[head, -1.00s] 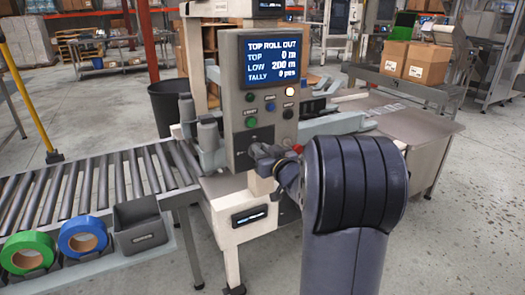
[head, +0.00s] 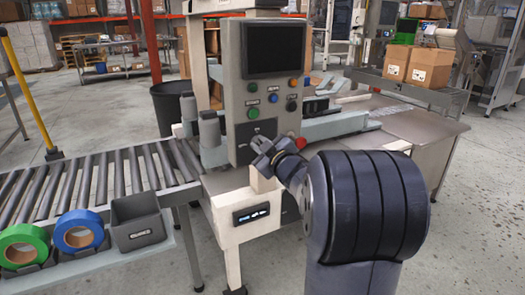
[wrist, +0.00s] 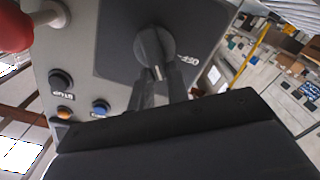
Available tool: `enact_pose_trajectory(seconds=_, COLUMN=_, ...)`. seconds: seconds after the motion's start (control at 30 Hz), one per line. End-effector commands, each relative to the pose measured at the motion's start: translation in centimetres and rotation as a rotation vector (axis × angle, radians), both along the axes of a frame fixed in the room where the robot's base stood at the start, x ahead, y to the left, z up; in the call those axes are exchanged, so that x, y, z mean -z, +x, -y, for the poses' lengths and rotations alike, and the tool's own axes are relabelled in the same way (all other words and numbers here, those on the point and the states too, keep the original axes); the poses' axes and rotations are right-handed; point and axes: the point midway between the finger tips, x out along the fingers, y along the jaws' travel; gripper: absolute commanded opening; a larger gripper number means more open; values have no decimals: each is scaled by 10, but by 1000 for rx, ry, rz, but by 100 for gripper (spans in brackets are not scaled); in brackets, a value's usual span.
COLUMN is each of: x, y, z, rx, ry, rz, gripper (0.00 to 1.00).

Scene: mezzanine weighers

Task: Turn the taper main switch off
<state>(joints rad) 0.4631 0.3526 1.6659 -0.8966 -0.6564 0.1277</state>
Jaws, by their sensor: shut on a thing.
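The taper's control panel (head: 235,95) stands upright, and its screen (head: 273,50) is dark. The main switch is a round dark grey knob (wrist: 155,43) on a dark plate (wrist: 115,40), with a white mark on its near side. The word OFF is printed on the plate beside it, to the right in the wrist view. My gripper (wrist: 160,85) is shut on the main switch knob, one finger on each side. In the head view my gripper (head: 266,150) is at the panel's lower right and hides part of the switch.
A red mushroom button (head: 300,142) is close to the right of my gripper; it also shows in the wrist view (wrist: 14,28). Several small push buttons sit above. A roller conveyor (head: 90,180) with a green and a blue tape roll (head: 78,232) lies to the left.

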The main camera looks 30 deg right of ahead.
Motion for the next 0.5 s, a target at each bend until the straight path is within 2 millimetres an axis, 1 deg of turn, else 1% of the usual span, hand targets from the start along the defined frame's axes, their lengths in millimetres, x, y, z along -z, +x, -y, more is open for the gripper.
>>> enact_pose_trajectory(seconds=0.03, x=5, y=0, z=-1, rx=0, ry=-46, rz=2, gripper=0)
enact_pose_trajectory(seconds=0.5, x=13, y=-1, z=-7, rx=0, ry=-492, rz=17, gripper=0)
